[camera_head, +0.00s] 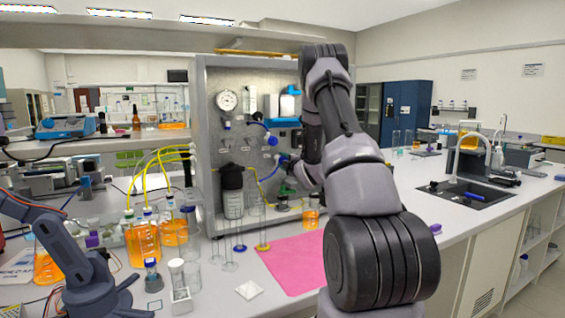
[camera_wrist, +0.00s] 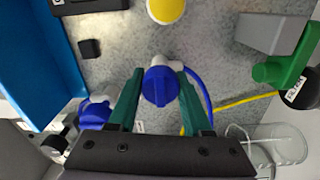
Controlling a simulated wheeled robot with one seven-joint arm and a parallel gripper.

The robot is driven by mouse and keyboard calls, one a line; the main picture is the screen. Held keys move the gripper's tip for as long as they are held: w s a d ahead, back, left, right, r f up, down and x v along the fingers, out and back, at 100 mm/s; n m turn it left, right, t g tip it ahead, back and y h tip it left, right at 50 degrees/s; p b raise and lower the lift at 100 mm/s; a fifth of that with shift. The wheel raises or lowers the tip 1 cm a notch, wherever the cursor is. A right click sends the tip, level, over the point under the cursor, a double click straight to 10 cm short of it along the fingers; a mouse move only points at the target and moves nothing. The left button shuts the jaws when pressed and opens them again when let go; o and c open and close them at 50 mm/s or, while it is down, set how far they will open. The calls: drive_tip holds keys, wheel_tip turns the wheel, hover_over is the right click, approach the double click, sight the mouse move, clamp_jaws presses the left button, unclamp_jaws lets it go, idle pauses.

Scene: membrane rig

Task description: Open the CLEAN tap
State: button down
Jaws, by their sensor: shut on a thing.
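My gripper (camera_wrist: 159,78) has its two green fingers on either side of a blue tap knob (camera_wrist: 156,89) and is shut on it. The knob has a white body behind it with a blue tube curving off to the right. I cannot read a CLEAN label on it. A second blue tap knob (camera_wrist: 95,114) is at the lower left, apart from the fingers and partly hidden by my gripper. In the head view my arm reaches to the metal panel (camera_head: 213,130). A blue tap (camera_head: 271,140) shows there above the hand, and my arm hides much around the grip.
A yellow knob (camera_wrist: 167,9) and a green handle (camera_wrist: 284,70) are near the gripper in the wrist view. A clear beaker (camera_wrist: 279,144) stands at lower right. A pink mat (camera_head: 290,262) lies on the bench, with glassware and orange bottles (camera_head: 143,241) to its left.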

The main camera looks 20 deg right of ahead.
drive_tip(key=shift+c, duration=1.7)
unclamp_jaws()
drive_tip(key=s, duration=1)
drive_tip(key=shift+s+d, duration=0.15)
drive_tip(key=shift+s, duration=0.25)
